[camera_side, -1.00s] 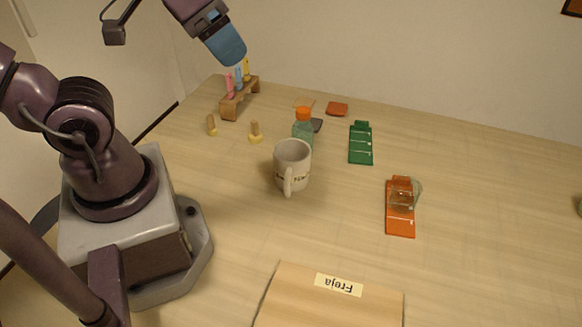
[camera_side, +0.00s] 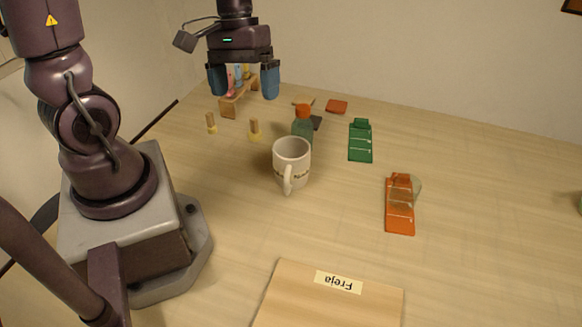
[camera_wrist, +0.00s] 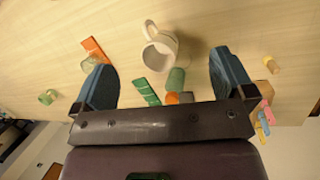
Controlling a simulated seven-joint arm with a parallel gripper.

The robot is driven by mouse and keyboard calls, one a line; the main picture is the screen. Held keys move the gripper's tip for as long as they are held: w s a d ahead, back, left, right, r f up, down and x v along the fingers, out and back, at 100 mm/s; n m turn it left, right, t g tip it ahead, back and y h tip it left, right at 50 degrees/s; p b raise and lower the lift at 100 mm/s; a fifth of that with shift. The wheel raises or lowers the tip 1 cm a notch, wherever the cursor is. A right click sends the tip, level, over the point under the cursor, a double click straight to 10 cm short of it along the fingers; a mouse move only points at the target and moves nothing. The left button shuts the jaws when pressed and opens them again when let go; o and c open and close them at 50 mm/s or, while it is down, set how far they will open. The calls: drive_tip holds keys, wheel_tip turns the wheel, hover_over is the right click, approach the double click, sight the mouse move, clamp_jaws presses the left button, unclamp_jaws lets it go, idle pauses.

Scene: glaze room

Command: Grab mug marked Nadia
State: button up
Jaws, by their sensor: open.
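A white mug (camera_side: 291,160) stands upright near the middle of the table, its handle toward the side camera. Dark lettering runs round its lower side, too small to read with certainty. The mug also shows in the wrist view (camera_wrist: 158,55), between my fingers in the picture and lower down on the table. My gripper (camera_side: 244,95) is open and empty, pointing down, above the table and to the left of the mug in the side view. Both blue fingers also show in the wrist view (camera_wrist: 162,68). Nothing touches the mug from my gripper.
A green bottle with an orange cap (camera_side: 303,127) stands close behind the mug. A green strip (camera_side: 361,143) and an orange strip (camera_side: 400,215) with a clear glass lie right. Stamps (camera_side: 255,131) and a wooden rack (camera_side: 230,108) are left. A board labelled Freja (camera_side: 330,305) lies in front.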

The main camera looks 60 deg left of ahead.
drive_tip(key=w+a+f+n+t+h, duration=0.35)
drive_tip(key=w+f+n+h, duration=0.55)
drive_tip(key=n, duration=0.4)
drive_tip(key=h, duration=0.1)
approach(301, 161)
drive_tip(key=d, duration=0.2)
drive_tip(key=shift+w+d+f, duration=0.1)
drive_tip(key=shift+w+f, duration=0.15)
drive_tip(key=shift+f, duration=0.35)
drive_tip(key=shift+w+f, duration=0.2)
drive_tip(key=shift+f, duration=0.35)
drive_tip(key=shift+x, duration=1.45)
drive_tip(key=shift+r, duration=0.15)
drive_tip(key=shift+c, duration=0.5)
